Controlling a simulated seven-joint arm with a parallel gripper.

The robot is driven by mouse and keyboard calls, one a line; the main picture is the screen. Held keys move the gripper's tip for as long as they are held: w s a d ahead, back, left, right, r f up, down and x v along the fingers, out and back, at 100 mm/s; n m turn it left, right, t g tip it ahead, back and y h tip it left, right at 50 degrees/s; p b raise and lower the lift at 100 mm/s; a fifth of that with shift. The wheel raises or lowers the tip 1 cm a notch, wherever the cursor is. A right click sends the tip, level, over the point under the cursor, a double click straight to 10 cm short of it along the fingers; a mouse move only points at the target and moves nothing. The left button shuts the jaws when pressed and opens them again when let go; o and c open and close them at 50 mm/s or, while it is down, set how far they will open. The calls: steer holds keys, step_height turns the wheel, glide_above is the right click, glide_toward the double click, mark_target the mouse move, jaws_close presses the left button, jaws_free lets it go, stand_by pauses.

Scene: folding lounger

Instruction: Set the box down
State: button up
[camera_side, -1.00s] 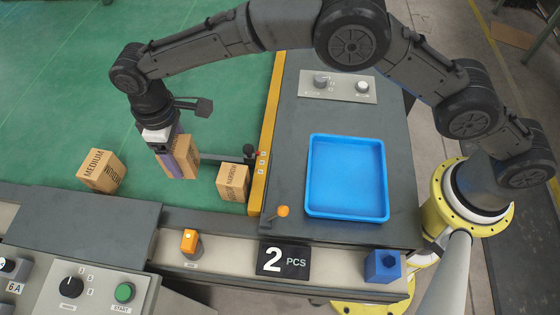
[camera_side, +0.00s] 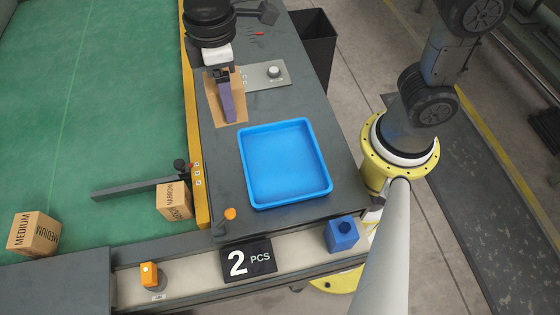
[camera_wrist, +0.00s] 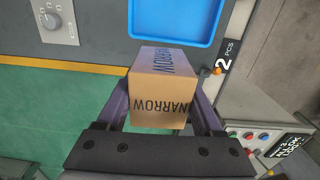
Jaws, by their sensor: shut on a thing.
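My gripper (camera_side: 228,108) is shut on a cardboard box (camera_side: 212,98) over the dark grey table, up and left of the blue tray (camera_side: 243,160). In the wrist view the box (camera_wrist: 160,85) sits between the two purple fingers and reads NARROW. The blue tray (camera_wrist: 172,8) also shows at the top there, just beyond the box. The tray is empty. In the side view a finger covers part of the box, and I cannot tell how high above the table it is.
A NARROW box (camera_side: 174,201) and a MEDIUM box (camera_side: 34,233) stand on the green surface (camera_side: 100,100). A yellow rail (camera_side: 196,150) edges the table. A knob panel (camera_side: 266,76) lies behind the held box. A blue block (camera_side: 342,235) and a "2 PCS" sign (camera_side: 248,258) sit in front.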

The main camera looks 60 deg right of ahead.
steer(key=s+d+f, duration=0.4)
steer(key=s+d, duration=1)
steer(key=s, duration=0.4)
glide_above(278, 148)
step_height(278, 148, down, 10)
steer(key=shift+s, duration=0.15)
steer(key=shift+w+f, duration=0.2)
steer(key=shift+f, duration=1.55)
steer(key=shift+f, duration=0.2)
steer(key=o, duration=1.3)
steer(key=shift+c, duration=0.2)
steer(key=shift+r, duration=0.15)
